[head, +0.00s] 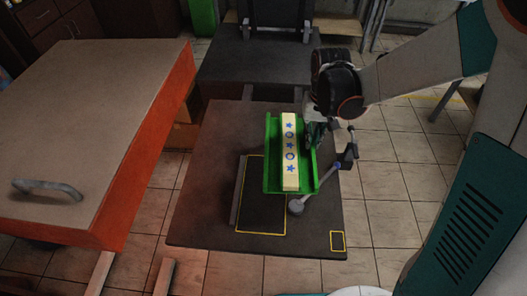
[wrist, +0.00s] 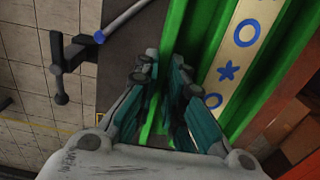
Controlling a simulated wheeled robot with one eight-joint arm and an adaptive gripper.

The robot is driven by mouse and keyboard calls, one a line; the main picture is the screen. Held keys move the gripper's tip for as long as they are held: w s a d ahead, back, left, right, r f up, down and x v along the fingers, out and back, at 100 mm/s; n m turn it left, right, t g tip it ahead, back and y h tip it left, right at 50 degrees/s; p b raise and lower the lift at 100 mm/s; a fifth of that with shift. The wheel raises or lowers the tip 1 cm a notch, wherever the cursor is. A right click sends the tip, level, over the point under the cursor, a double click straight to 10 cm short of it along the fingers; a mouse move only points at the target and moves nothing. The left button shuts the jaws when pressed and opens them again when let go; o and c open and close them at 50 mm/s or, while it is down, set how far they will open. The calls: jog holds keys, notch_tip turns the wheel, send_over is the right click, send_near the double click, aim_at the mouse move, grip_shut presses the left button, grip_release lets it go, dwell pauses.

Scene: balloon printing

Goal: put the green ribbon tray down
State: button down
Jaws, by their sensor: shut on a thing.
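The green ribbon tray (head: 271,172) is a long channel with raised side walls. It holds a cream ribbon strip (head: 290,157) printed with blue stars and rings. In the head view the tray is over the dark table, overlapping the far right part of a yellow-outlined rectangle (head: 262,210). I cannot tell whether its underside touches the table. My gripper (head: 312,133) is shut on the tray's right side wall. In the wrist view my gripper (wrist: 165,72) has its teal-padded fingers either side of the green wall of the tray (wrist: 176,28), with the ribbon strip (wrist: 230,65) beyond.
A lever with a round grey knob (head: 296,207) stands close to the tray's near right corner. A small yellow-outlined square (head: 337,241) marks the table's near right corner. An orange-sided cabinet (head: 150,150) stands at left. The dark table's left side (head: 208,190) is bare.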

aim_at(288, 149)
jog(key=s+a+r, duration=0.1)
jog(key=a+r, duration=0.1)
jog(key=s+a+r, duration=0.1)
jog(key=a+r, duration=0.3)
jog(key=shift+s+a+r, duration=0.2)
jog(key=shift+s+a, duration=0.4)
jog(key=shift+m, duration=0.3)
notch_tip(288, 149, down, 20)
jog(key=b, duration=0.7)
jog(key=shift+w+r, duration=0.1)
jog(key=shift+r, duration=0.1)
jog(key=shift+f+b, duration=0.2)
jog(key=shift+b, duration=0.15)
jog(key=c, duration=1.7)
grip_release()
jog(key=shift+r, duration=0.1)
